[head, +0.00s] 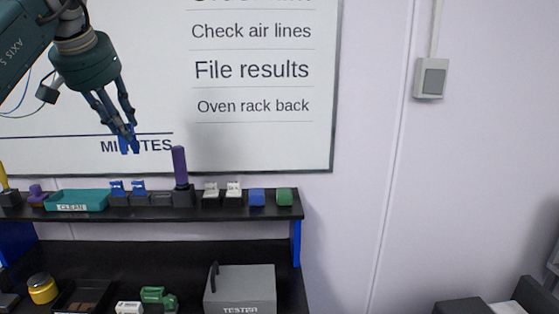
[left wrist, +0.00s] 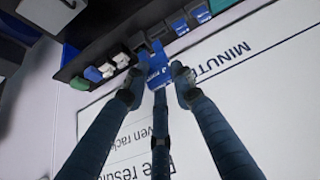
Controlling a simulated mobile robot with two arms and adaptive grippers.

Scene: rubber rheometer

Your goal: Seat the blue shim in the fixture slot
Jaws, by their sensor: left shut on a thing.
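My left gripper (head: 127,137) is shut on a blue piece, which I take for the blue shim (head: 129,146). It holds the shim in the air, in front of the whiteboard and above the upper shelf in the head view. In the left wrist view the shim (left wrist: 155,66) sits between the fingertips, with small lettering on it. On the shelf, two similar blue pieces (head: 117,187) stand in dark holders. Right of them is a low dark block (head: 161,199) with nothing visible standing in it; I cannot tell whether it is the slotted fixture. My right gripper is not in view.
The upper shelf (head: 292,212) also bears a teal tray (head: 78,201), a tall purple piece (head: 180,165), two white pieces (head: 211,189), a blue block (head: 257,197) and a green block (head: 285,197). A grey tester (head: 242,289) stands below.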

